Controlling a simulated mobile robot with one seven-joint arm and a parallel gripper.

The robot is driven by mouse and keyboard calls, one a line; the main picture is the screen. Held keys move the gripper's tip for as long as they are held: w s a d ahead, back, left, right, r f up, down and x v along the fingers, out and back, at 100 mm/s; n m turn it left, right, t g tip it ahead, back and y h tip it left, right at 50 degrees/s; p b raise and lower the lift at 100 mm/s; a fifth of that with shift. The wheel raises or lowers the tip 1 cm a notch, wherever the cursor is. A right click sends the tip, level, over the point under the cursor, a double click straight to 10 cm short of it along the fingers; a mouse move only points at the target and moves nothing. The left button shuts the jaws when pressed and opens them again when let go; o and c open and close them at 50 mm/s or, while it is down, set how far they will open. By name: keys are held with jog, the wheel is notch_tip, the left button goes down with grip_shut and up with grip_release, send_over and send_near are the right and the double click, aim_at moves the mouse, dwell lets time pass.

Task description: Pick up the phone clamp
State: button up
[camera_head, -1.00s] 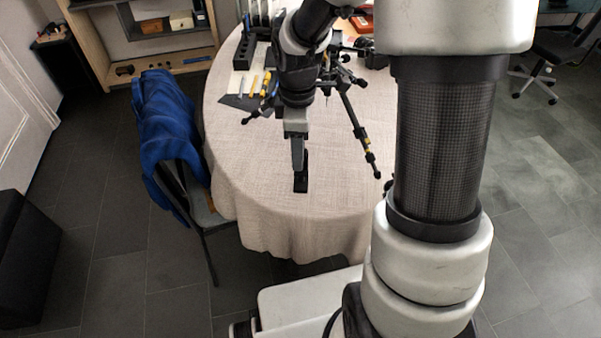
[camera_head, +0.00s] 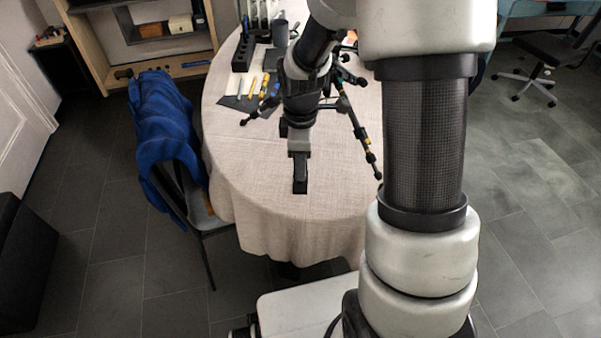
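A small black object, which looks like the phone clamp (camera_head: 300,184), is on the beige tablecloth near the front of the round table (camera_head: 260,205). My gripper (camera_head: 300,162) points down at it from above and behind, and the two overlap in this view. My gripper hides the clamp's upper part. I cannot tell whether the fingers touch the clamp or are open or shut. A black tripod (camera_head: 361,135) lies on the table behind and to the right, partly hidden by my arm.
Pens and yellow-handled tools (camera_head: 255,86) lie on a dark mat at the back left, near a black holder (camera_head: 245,50). A chair with a blue cloth (camera_head: 165,125) stands against the table's left side. The tabletop left of my gripper is clear.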

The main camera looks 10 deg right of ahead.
grip_shut()
jog(key=shift+r, duration=0.1)
